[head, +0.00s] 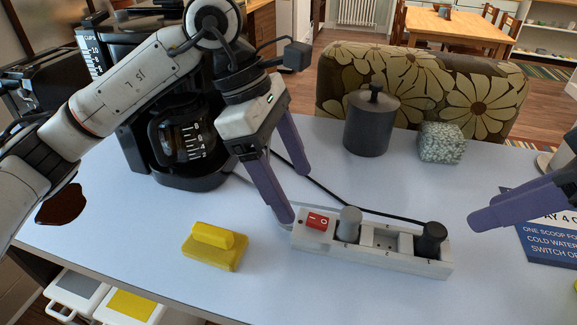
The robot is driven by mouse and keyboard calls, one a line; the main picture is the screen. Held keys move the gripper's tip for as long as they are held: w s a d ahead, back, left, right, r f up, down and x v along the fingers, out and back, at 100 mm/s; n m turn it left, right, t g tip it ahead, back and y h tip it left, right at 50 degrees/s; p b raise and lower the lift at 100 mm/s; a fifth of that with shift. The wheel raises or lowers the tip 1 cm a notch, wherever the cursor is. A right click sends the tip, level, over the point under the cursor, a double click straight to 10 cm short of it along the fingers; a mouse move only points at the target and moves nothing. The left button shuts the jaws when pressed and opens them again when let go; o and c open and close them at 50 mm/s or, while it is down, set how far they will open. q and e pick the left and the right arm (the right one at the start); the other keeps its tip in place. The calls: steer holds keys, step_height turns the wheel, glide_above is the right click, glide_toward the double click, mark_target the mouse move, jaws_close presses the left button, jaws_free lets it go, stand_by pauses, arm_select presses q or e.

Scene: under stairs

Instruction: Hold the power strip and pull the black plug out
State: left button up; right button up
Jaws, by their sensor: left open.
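The pale grey power strip (390,262) lies on the table, front centre, with a red switch (317,221) at its left end. A grey plug (349,224) sits in the socket beside the switch, and the middle socket (385,240) is empty. The black plug (432,239) stands in the right-end socket. My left gripper (297,195) is open with purple fingers pointing down; one fingertip is at the strip's left end, and I cannot tell if it touches. My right gripper (478,208) is partly in view, right of the black plug and apart from it; its opening is unclear.
A coffee maker (185,130) stands at the back left. A yellow sponge (214,247) lies left of the strip. A dark canister (371,122) and speckled block (442,143) stand behind it. A blue sign (550,240) is at right. Black cord runs behind the strip.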

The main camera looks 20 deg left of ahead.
mark_target(309, 216)
arm_select(q)
steer(key=x, duration=0.8)
steer(key=shift+d+f, duration=0.2)
steer(key=shift+f, duration=0.15)
steer(key=shift+c, duration=0.3)
jaws_close()
stand_by(0.8)
